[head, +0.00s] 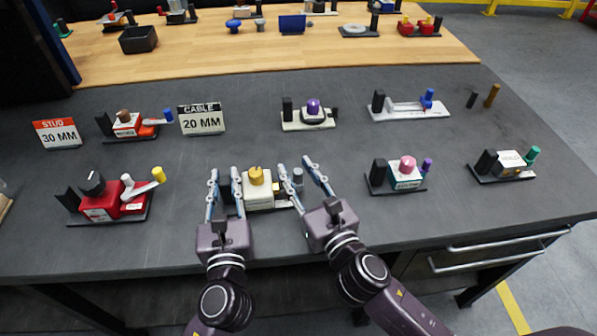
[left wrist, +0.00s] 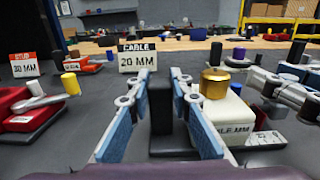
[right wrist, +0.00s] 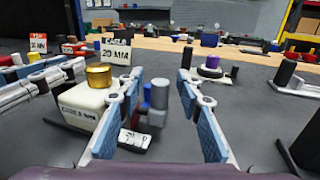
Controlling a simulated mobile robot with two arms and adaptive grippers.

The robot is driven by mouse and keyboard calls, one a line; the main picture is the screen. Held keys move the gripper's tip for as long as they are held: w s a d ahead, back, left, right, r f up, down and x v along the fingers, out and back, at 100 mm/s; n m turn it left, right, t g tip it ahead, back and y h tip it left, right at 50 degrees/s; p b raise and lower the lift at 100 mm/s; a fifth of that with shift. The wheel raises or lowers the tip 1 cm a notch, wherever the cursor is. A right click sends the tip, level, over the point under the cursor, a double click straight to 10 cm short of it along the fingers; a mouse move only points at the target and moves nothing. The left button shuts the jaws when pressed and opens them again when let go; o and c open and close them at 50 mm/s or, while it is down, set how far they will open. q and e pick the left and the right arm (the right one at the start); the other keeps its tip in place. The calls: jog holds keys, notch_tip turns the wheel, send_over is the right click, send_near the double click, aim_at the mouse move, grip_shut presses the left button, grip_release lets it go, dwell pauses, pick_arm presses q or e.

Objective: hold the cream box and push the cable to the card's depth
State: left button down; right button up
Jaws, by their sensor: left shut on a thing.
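The cream box (head: 260,200) has a gold knob on top and a partly hidden label; it also shows in the left wrist view (left wrist: 230,115). A black upright block (left wrist: 160,98) stands at its left end. My left gripper (head: 224,176) is shut on this block, left of the box. A grey cylinder (right wrist: 157,98), seemingly the cable end, is right of the box, with blue and red parts beside it. My right gripper (head: 302,165) is open, with its fingers either side of the grey cylinder. The card (head: 202,120) reads CABLE 20 MM.
A STUD 30 MM card (head: 58,133) and a red unit (head: 103,203) are at the left. A pink-knobbed unit (head: 406,174) is right of my right gripper. A purple-knobbed unit (head: 309,115) stands behind. The grey bench is bare between them.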

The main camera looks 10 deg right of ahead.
pick_arm(q)
jog(key=shift+f, duration=0.2)
pick_arm(e)
jog(key=v, duration=1.2)
pick_arm(q)
jog(key=c, duration=1.7)
grip_release()
jog(key=shift+r, duration=0.1)
